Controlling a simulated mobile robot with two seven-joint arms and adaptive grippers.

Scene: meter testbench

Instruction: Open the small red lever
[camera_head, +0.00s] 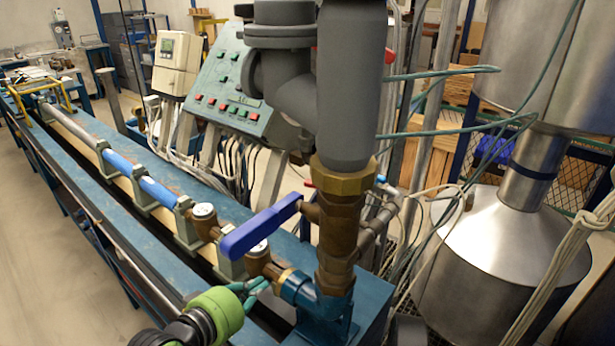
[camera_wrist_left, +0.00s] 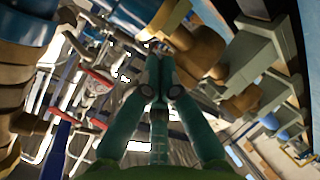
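A small red piece (camera_head: 308,184), likely the small red lever's end, shows behind the brass fitting (camera_head: 342,185), just above the big blue lever (camera_head: 260,226); the rest is hidden. Another red part (camera_head: 389,56) sticks out behind the grey vertical pipe. The left wrist view shows thin red parts (camera_wrist_left: 63,116) on the left, near a blue handle (camera_wrist_left: 55,150); I cannot tell which is which. My left gripper (camera_head: 262,283) is low, below the blue lever and beside the pipe's blue elbow. Its fingers (camera_wrist_left: 158,68) converge and look shut and empty. My right gripper is not in view.
The blue bench (camera_head: 100,130) carries a pipe line with brass fittings and round meters (camera_head: 204,211). A control panel (camera_head: 228,90) stands behind. Cables and a steel tank (camera_head: 500,255) are on the right. Open floor (camera_head: 50,240) lies at left.

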